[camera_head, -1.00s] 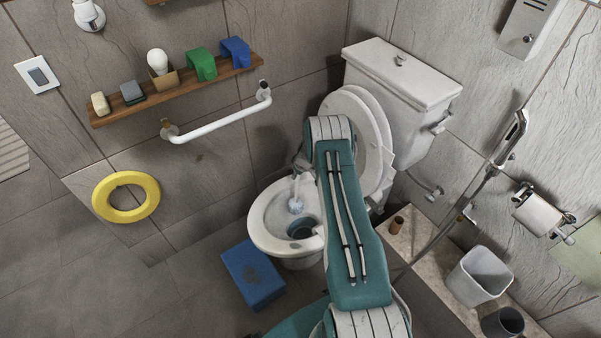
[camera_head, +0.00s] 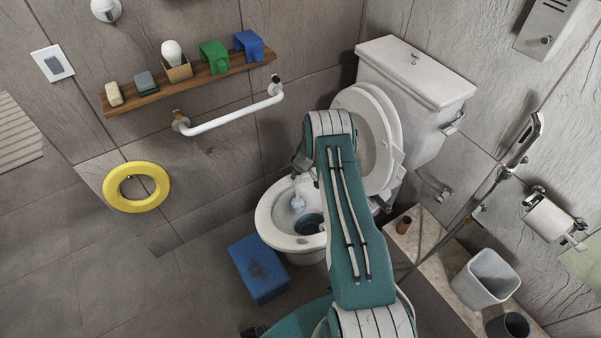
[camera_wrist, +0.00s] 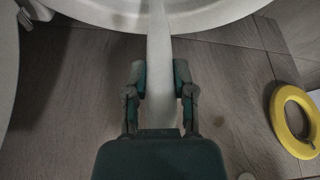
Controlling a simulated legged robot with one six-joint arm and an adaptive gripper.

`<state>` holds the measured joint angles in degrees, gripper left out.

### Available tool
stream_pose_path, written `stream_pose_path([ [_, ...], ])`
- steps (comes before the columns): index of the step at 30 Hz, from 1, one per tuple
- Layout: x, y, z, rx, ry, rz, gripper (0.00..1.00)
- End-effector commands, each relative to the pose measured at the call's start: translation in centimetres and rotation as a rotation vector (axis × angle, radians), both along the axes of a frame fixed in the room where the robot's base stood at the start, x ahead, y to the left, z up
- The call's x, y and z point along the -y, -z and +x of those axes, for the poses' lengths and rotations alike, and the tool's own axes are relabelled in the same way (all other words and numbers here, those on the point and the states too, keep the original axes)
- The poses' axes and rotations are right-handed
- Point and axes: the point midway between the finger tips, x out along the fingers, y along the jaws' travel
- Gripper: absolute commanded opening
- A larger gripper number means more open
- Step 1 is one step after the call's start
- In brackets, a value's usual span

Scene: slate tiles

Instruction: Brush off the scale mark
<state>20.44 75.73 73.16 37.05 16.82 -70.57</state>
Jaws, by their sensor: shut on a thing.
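The toilet (camera_head: 268,228) stands in the corner with its lid (camera_head: 360,118) up and its bowl open. My gripper (camera_wrist: 160,85) is shut on a white brush handle (camera_wrist: 159,55), which runs up the middle of the wrist view towards the bowl rim (camera_wrist: 215,22). In the head view the pale brush head (camera_head: 297,203) is inside the bowl, by its left inner wall. My arm hides most of the gripper and part of the bowl there. I cannot make out a scale mark clearly.
A blue step stool (camera_head: 259,268) is on the floor in front of the toilet. A yellow ring (camera_head: 113,195) is at the left wall, below a white grab bar (camera_head: 230,117) and a wooden shelf (camera_head: 190,82). A stone ledge (camera_head: 429,243) with a white bin (camera_head: 486,281) is at right.

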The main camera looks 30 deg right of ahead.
Motion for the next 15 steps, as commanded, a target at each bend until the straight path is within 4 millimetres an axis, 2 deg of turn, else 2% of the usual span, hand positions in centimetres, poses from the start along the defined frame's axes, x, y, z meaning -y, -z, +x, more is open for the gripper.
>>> stream_pose_path([
  [5, 0.2, 0.0, 0.1, 0.002, 0.002, -0.001, 0.0],
  [15, 1.8, 0.1, 0.5, 0.003, 0.001, -0.002, 0.0],
])
